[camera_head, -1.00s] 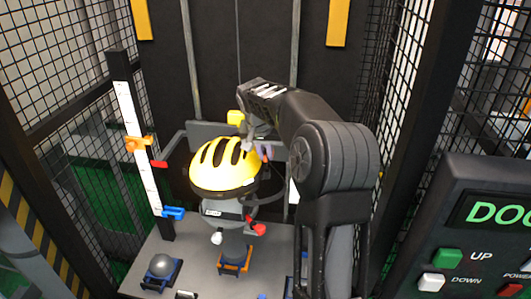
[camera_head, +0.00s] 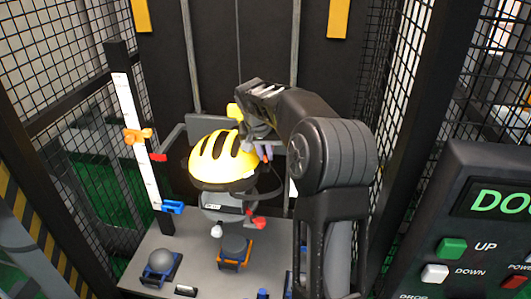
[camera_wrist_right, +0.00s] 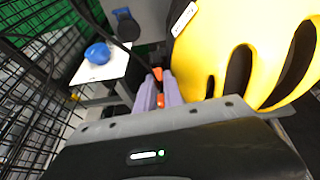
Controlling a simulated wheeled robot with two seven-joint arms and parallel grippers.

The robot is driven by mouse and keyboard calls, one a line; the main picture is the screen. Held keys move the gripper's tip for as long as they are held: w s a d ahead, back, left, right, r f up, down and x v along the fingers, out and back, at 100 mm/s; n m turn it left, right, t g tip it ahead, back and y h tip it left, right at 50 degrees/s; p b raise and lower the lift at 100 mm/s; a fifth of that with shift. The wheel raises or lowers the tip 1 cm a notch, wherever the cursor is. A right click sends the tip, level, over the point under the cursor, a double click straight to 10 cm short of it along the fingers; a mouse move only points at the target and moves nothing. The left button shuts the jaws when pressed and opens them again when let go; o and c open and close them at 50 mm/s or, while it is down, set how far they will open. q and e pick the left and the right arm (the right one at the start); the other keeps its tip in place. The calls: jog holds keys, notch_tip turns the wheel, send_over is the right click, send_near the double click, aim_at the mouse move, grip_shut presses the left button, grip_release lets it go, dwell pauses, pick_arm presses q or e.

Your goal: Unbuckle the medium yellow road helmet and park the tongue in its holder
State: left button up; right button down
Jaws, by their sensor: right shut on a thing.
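The yellow helmet (camera_head: 222,161) sits upright on a grey headform (camera_head: 222,205) in the middle of the head view. It fills the upper right of the right wrist view (camera_wrist_right: 240,40). A dark strap (camera_head: 280,183) hangs in a loop at its right side. A red piece (camera_head: 259,222) hangs below the helmet on the right. My right gripper (camera_head: 264,151) is beside the helmet's right side. In the wrist view its pale purple fingers (camera_wrist_right: 159,93) are close together, with an orange-red piece between them; I cannot tell which buckle part this is. The tongue holder is not identifiable.
A white scale post (camera_head: 134,130) with an orange clamp (camera_head: 137,136) stands at left. Mesh walls enclose both sides. A control panel (camera_head: 485,235) is at right.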

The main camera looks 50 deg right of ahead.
jog(key=shift+f, duration=0.2)
dwell(0.3)
jog(key=c, duration=1.4)
grip_release()
jog(key=shift+r, duration=0.15)
jog(key=b+v, duration=0.1)
jog(key=v, duration=0.6)
jog(key=shift+s+r+b, duration=0.2)
jog(key=shift+r+b, duration=0.05)
jog(key=shift+b, duration=0.05)
